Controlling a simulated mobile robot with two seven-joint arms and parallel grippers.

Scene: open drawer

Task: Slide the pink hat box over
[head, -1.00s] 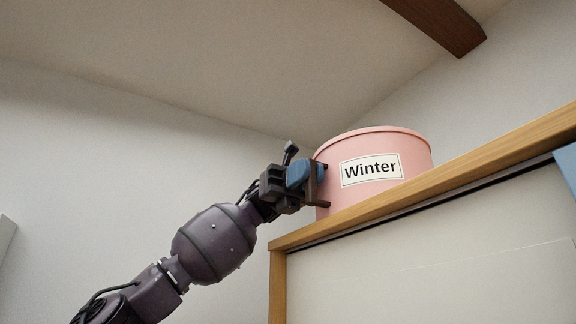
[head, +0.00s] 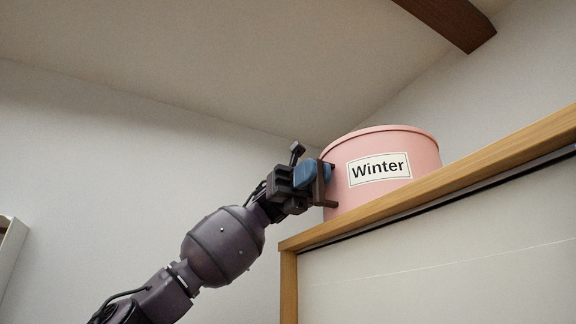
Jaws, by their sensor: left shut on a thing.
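The pink hat box (head: 357,199) is round, with a lid and a white "Winter" label (head: 379,169). It stands upright on top of a wood-edged cabinet (head: 428,195), near its left end. My left gripper (head: 332,186) is at the left side of the box, its two dark fingertips one above the other against the pink wall. It is shut on the box, though the exact contact is hard to see. A blue part (head: 314,176) shows at the gripper, behind the fingers. My right gripper is not in view.
The cabinet top's wooden edge runs up to the right, with bare room right of the box. A dark ceiling beam (head: 452,18) hangs above. The white wall (head: 130,170) is behind. A pale piece (head: 12,250) shows at the left edge.

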